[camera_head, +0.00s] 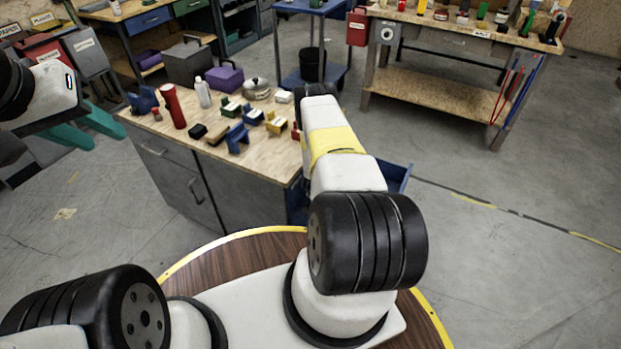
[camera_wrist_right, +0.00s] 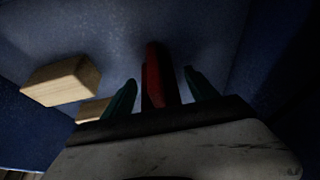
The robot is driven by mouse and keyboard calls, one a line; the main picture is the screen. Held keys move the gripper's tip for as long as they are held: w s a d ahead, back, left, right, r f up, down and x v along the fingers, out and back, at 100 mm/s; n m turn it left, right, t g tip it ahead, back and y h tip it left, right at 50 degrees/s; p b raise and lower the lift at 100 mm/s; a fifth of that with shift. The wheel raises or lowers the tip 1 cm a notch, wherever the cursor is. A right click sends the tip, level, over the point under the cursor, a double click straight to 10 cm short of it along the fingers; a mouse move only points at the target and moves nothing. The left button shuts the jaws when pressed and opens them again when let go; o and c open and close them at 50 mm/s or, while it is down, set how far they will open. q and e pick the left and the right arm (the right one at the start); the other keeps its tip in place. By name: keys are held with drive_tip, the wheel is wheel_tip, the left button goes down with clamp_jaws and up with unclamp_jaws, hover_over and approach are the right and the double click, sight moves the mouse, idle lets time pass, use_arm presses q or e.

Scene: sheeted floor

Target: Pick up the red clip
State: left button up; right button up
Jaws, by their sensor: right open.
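In the right wrist view my right gripper (camera_wrist_right: 160,80) is open, with one green finger on each side of a long red thing (camera_wrist_right: 156,75), which may be the red clip. Its lower end is hidden behind the gripper body, and I cannot tell whether a finger touches it. In the head view my own right arm hides the right gripper. A small red thing (camera_head: 296,132) shows partly at the bench's right edge, beside my arm. My left gripper (camera_head: 107,140) has teal fingers held apart, empty, left of the bench.
Blue walls surround the right gripper, with wooden blocks (camera_wrist_right: 62,82) at left. A blue bin (camera_head: 398,176) shows behind my right arm. The wooden bench (camera_head: 262,165) holds a red cylinder (camera_head: 173,107), a white bottle (camera_head: 203,92) and several coloured clips.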

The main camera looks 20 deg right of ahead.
drive_tip(key=shift+w+d+f, duration=0.1)
drive_tip(key=shift+d+f, duration=0.05)
drive_tip(key=shift+f, duration=0.2)
clamp_jaws()
drive_tip(key=shift+r, duration=0.1)
